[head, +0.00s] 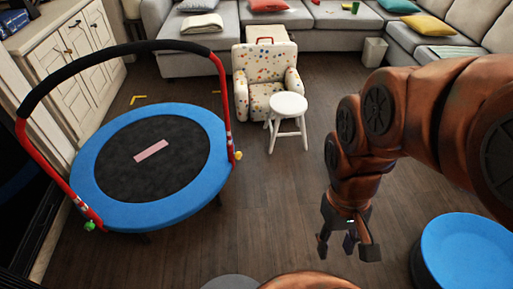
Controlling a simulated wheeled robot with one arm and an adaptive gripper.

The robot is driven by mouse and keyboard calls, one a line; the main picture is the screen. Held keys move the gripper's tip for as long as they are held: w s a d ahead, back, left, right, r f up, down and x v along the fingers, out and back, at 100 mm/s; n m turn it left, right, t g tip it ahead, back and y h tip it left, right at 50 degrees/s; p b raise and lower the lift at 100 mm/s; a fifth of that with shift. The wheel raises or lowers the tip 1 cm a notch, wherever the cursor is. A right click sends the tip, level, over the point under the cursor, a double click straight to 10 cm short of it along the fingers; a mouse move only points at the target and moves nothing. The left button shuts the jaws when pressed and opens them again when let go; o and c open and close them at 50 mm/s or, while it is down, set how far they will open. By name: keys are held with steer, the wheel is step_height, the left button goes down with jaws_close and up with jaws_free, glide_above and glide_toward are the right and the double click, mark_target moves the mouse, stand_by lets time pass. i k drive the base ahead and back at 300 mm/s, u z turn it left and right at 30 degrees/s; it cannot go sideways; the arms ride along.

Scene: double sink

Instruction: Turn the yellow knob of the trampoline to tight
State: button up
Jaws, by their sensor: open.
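The trampoline (195,112) stands on the floor at the left, with a blue rim, a dark mat and a red frame with a black padded bar. Its yellow knob (239,155) sits low on the right leg of the red frame, at the outer edge of the rim. A green knob (90,226) sits at the foot of the left leg. My gripper (345,250) hangs from my arm at the right, pointing down, open and empty. It is well to the right of the yellow knob and apart from it. Any tight marking is too small to read.
A white stool (288,104) and a spotted child's armchair (257,75) stand behind the gap between trampoline and gripper. A blue round-topped object (468,250) is at the lower right. Grey sofas (210,30) line the back. Wood floor between knob and gripper is clear.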

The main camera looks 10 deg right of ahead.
mark_target(238, 155)
steer(key=i, duration=0.95)
steer(key=u, duration=0.5)
